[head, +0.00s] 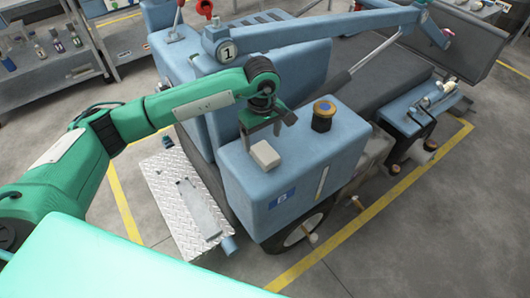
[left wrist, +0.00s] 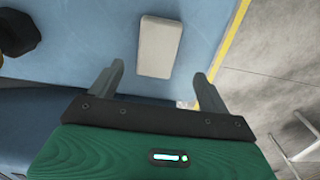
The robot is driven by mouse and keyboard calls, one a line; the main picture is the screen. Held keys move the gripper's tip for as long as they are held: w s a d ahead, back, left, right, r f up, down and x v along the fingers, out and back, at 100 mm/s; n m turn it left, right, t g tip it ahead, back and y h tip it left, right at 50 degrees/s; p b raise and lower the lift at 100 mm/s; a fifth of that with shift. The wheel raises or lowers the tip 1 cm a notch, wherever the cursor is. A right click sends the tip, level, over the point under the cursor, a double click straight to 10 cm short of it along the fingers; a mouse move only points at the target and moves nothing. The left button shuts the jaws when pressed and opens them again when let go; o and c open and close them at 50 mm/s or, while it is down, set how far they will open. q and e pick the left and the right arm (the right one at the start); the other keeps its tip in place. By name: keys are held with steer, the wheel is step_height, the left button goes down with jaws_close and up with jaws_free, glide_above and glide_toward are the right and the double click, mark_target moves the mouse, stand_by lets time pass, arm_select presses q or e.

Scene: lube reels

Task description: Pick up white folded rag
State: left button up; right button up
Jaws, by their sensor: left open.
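The white folded rag (head: 265,154) lies on the flat top of the blue machine's front housing (head: 300,170). It is a small off-white block with rounded corners. My left gripper (head: 268,124) hangs just behind and above the rag in the head view. In the left wrist view the rag (left wrist: 160,46) lies beyond and between the two fingertips (left wrist: 160,78) of my open left gripper. The fingers hold nothing. My right gripper is in neither view.
A dark cylinder with a yellow-orange cap (head: 323,115) stands on the same housing, right of the rag. A blue boom (head: 310,30) marked 1 crosses above the machine. A checker-plate step (head: 185,195) is at its left. Shelves with bottles (head: 50,50) stand at far left.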

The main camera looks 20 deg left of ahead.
mark_target(265, 152)
arm_select(q)
steer(key=shift+d+f+p, duration=0.15)
steer(key=shift+f+p, duration=0.25)
steer(key=shift+f, duration=0.2)
steer(key=f, duration=0.2)
steer(key=f+p, duration=0.1)
steer(key=shift+d+f, duration=0.2)
steer(key=shift+d, duration=0.05)
steer(key=shift+f, duration=0.45)
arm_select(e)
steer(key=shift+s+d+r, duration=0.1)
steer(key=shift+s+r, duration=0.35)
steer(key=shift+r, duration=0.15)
arm_select(q)
steer(key=shift+c, duration=0.4)
steer(key=c, duration=1)
